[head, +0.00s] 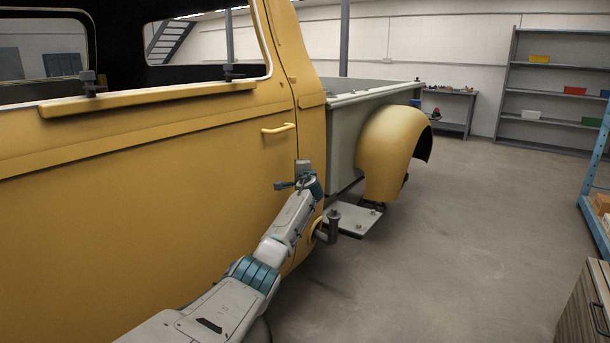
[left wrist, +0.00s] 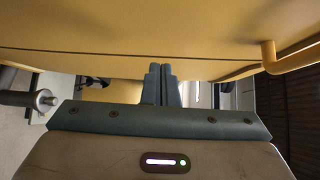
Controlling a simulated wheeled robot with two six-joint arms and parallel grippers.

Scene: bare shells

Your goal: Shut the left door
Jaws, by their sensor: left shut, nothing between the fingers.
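The yellow left door (head: 160,170) of a pickup truck fills the left of the head view. Its rear edge lies close along the yellow cab pillar; I cannot tell whether a small gap is left. Its bar handle (head: 278,128) is near that edge. In the left wrist view the door (left wrist: 130,25) spans the top, with the handle (left wrist: 290,60) at the right. My left gripper (head: 284,185) is below the handle, by the door's rear edge. Its fingers (left wrist: 160,84) are together and empty, pointing at the door; contact is unclear. My right gripper is out of view.
A grey step plate (head: 358,219) and a short metal post (head: 334,222) stick out below the cab's rear corner. The yellow rear fender (head: 393,150) bulges out behind. The floor (head: 470,240) to the right is clear up to a wooden cabinet (head: 585,305) and blue rack (head: 597,190).

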